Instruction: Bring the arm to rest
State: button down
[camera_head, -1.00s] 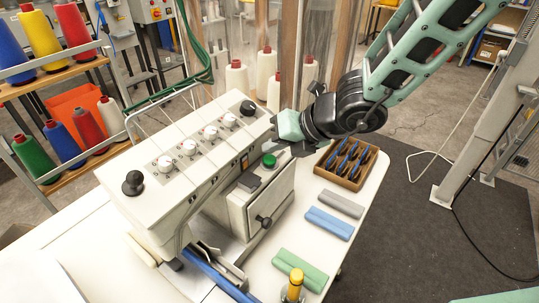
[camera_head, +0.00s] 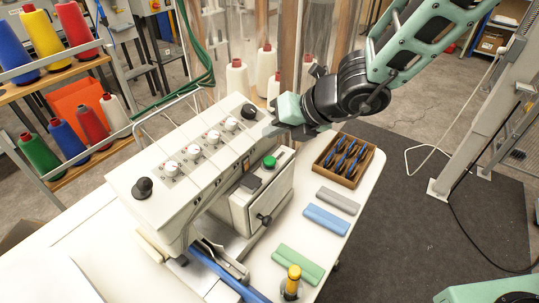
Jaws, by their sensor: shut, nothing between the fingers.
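My arm (camera_head: 424,38), mint green with black joints, reaches in from the upper right over the right end of a white sewing machine (camera_head: 166,153). My gripper (camera_head: 268,131) is at its end, shut and empty, close to the machine's top right corner by a black knob. I cannot tell whether it touches the machine. A green button (camera_head: 270,162) shows just below the gripper. Part of the fingers is hard to make out against the pale machine.
A wooden tray (camera_head: 319,170) with dark blue-handled items stands right of the machine. Grey (camera_head: 338,200), blue (camera_head: 326,220) and green (camera_head: 297,264) blocks lie on the white table. Cones of thread stand behind and at the left. A metal post (camera_head: 480,115) rises at the right.

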dwell(0.3)
jog(key=s+f+n+g+b, duration=0.2)
jog(key=s+n+g+b, duration=0.35)
jog(key=s+n, duration=1.35)
jog(key=s+d+f+n+h+b, duration=0.2)
jog(key=d+n, duration=0.3)
jog(key=n, duration=0.6)
jog(key=s+d+f+n+h+b, duration=0.2)
jog(key=d+n+h, duration=0.3)
jog(key=n, duration=0.6)
jog(key=shift+s+d+f+t, duration=0.25)
jog(key=shift+d+f+t, duration=0.15)
jog(key=shift+f, duration=0.2)
